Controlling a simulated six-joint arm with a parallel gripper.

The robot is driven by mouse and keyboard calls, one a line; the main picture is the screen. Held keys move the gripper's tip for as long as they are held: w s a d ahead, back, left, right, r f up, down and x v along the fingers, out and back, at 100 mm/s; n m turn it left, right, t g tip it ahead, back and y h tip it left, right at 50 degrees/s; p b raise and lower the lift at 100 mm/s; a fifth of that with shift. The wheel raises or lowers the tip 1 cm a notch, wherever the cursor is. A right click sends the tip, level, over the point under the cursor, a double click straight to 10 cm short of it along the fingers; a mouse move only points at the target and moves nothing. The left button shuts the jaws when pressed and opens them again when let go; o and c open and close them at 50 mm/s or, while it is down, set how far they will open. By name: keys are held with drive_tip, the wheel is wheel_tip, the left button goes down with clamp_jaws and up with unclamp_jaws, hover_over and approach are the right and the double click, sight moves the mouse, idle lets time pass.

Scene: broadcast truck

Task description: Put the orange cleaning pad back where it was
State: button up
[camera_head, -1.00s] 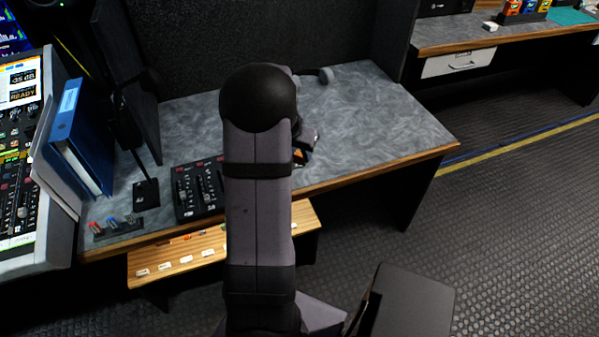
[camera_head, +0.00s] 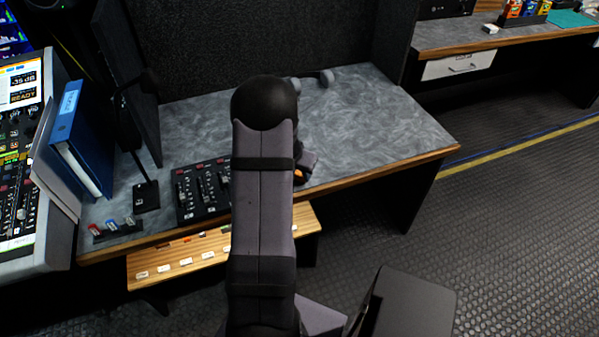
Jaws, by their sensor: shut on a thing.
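The orange cleaning pad (camera_head: 298,174) shows only as a small orange patch beside my arm, near the front edge of the grey desk (camera_head: 385,125). My gripper (camera_head: 302,172) is mostly hidden behind my own arm. It is shut on the pad. I cannot tell whether the pad touches the desk or is held just above it.
A black control panel with sliders (camera_head: 202,190) lies just left of my arm. A wooden pull-out shelf (camera_head: 205,258) with white labels juts out below the desk edge. Headphones (camera_head: 326,77) lie at the back. A blue binder (camera_head: 82,135) stands at left. The desk's right part is clear.

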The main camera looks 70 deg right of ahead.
drive_tip(key=shift+f, duration=0.15)
drive_tip(key=o, duration=1.1)
drive_tip(key=shift+r, duration=0.4)
drive_tip(key=v, duration=1.1)
drive_tip(key=shift+a+r+b, duration=0.2)
drive_tip(key=shift+r+b, duration=0.1)
drive_tip(key=shift+w, duration=0.1)
